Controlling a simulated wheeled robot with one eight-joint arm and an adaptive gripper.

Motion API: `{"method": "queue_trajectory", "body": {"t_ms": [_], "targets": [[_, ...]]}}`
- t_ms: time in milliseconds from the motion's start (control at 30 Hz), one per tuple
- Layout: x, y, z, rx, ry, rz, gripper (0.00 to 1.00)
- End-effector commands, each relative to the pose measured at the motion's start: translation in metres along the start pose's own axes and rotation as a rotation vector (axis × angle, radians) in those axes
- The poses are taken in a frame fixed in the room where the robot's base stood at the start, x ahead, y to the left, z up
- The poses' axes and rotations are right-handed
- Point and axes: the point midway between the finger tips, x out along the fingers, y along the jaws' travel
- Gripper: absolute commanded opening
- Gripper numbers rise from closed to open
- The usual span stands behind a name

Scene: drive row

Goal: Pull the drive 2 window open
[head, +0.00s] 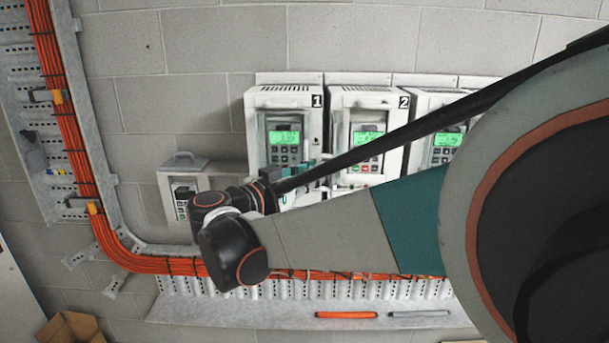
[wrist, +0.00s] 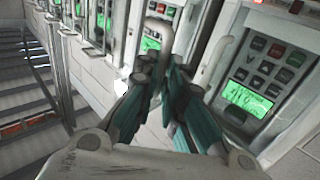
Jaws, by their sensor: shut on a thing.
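Drive 2 (head: 364,96) is the middle white unit on the wall, with a "2" label at its top right. Its window (head: 343,124) covers a lit green display and keypad, and its lower part is partly hidden by my arm. My gripper (head: 322,168) is at the window's lower left side, coming in from the left. In the wrist view, the teal fingers of my gripper (wrist: 164,68) are closed together on the drive 2 window handle (wrist: 160,12). The fingertips hide most of the grip. I cannot tell how far the window stands from the drive.
Drive 1 (head: 285,96), with its own window and pale handle (wrist: 224,62), stands close beside my fingers. A third drive (head: 425,100) is on the right, partly behind my arm. Orange cables (head: 60,110) run down and along below. A ledge (head: 250,312) holds an orange pen (head: 345,315).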

Motion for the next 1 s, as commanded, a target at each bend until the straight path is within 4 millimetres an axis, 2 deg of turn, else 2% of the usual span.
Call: {"method": "queue_trajectory", "body": {"t_ms": [33,100,133,167,567,967,1000], "targets": [[0.000,0.000,0.000,0.000,-0.001,0.000,0.00],[0.000,0.000,0.000,0.000,-0.001,-0.001,0.21],[0.000,0.000,0.000,0.000,-0.001,-0.001,0.28],[0.000,0.000,0.000,0.000,-0.001,-0.001,0.30],[-0.001,-0.004,-0.001,0.000,-0.001,-0.001,0.30],[-0.005,-0.037,-0.002,0.000,-0.001,0.102,0.30],[-0.010,-0.039,-0.001,0.000,0.000,0.109,0.30]]}}
